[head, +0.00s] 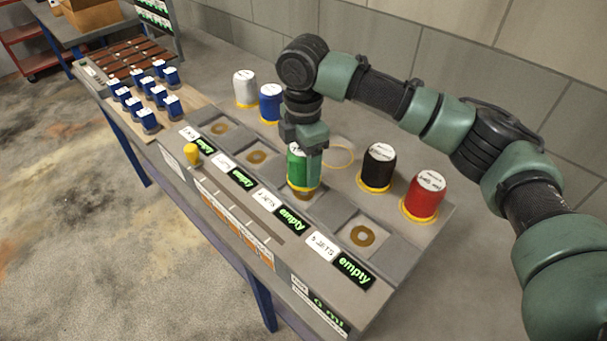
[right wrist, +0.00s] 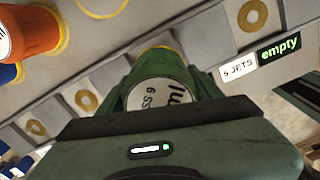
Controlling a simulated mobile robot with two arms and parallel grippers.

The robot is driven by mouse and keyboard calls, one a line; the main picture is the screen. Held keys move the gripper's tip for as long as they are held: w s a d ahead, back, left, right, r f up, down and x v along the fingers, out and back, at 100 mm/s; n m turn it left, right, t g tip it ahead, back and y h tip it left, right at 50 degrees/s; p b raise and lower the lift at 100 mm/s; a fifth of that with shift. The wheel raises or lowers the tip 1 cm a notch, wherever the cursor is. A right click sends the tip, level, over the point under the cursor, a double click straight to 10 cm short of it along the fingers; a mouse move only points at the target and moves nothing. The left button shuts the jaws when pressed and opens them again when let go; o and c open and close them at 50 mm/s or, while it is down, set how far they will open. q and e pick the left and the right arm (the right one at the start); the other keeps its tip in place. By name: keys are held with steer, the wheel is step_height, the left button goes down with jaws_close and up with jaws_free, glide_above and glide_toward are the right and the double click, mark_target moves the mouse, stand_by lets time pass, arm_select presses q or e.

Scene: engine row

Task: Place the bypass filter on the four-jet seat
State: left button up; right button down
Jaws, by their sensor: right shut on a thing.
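My right gripper (head: 308,160) is shut on a green filter (head: 297,168) with a white top label and a yellow base. It is upright over the third seat from the left (head: 318,203), in front of a display reading "empty"; I cannot tell whether its base touches the seat. That seat's jet label (head: 264,201) is too small to read surely. My left gripper is not in view.
White (head: 245,88), blue (head: 270,102), black (head: 378,167) and red (head: 422,197) filters stand behind the seats. An empty yellow ring (head: 341,157) lies between them. Other seats, like the rightmost (head: 361,235), are bare. A yellow knob (head: 193,155) rises at the front left.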

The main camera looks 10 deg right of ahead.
mark_target(303, 178)
step_height(303, 178, down, 4)
steer(key=shift+p, duration=0.45)
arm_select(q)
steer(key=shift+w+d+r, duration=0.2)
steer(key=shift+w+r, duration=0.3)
arm_select(e)
steer(key=shift+f, duration=0.3)
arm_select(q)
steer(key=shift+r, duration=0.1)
arm_select(e)
steer(key=shift+c, duration=1.5)
jaws_free()
steer(key=shift+f, duration=0.15)
steer(key=shift+r, duration=0.25)
step_height(303, 178, up, 10)
steer(key=b, duration=0.3)
steer(key=shift+r, duration=0.25)
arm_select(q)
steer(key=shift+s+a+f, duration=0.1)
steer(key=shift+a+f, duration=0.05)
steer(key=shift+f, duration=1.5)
arm_select(e)
steer(key=shift+r, duration=0.7)
